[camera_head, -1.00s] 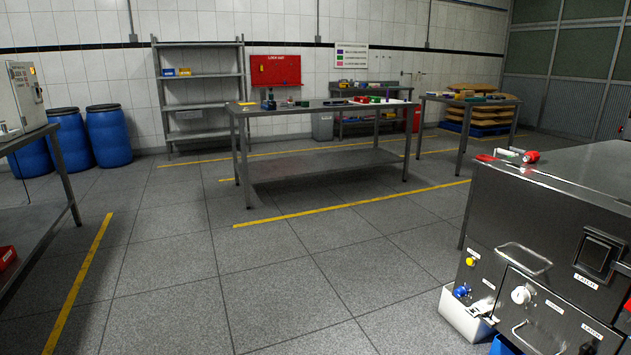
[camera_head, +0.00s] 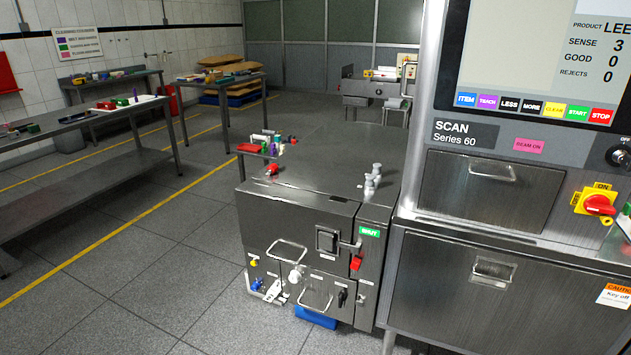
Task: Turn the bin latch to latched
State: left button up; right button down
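A steel cabinet (camera_head: 300,206) with a lower bin drawer (camera_head: 326,288) stands in the middle, seen from its front and top. A small black turn handle (camera_head: 342,297) sits at the drawer's right side and looks close to upright. A black square latch (camera_head: 327,240) is set in the panel above. Labels by both are too small to read now, so I cannot tell for certain which is the bin latch or how it is set. A red handle (camera_head: 356,263) hangs near a green SHUT sign (camera_head: 369,232). Neither of my grippers is in view.
A tall scan machine (camera_head: 480,200) with screen and coloured buttons stands close on the right. A blue tray (camera_head: 316,317) lies low under the cabinet. Small items (camera_head: 267,143) stand behind the cabinet. Open floor (camera_head: 150,270) lies to the left, with workbenches (camera_head: 80,130) beyond.

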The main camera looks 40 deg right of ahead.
aim_at(342, 297)
jog(key=z, duration=2)
jog(key=k, duration=1)
jog(key=u, duration=0.45)
jog(key=i, duration=0.95)
jog(key=z, duration=0.55)
jog(key=i, duration=0.65)
jog(key=z, duration=0.7)
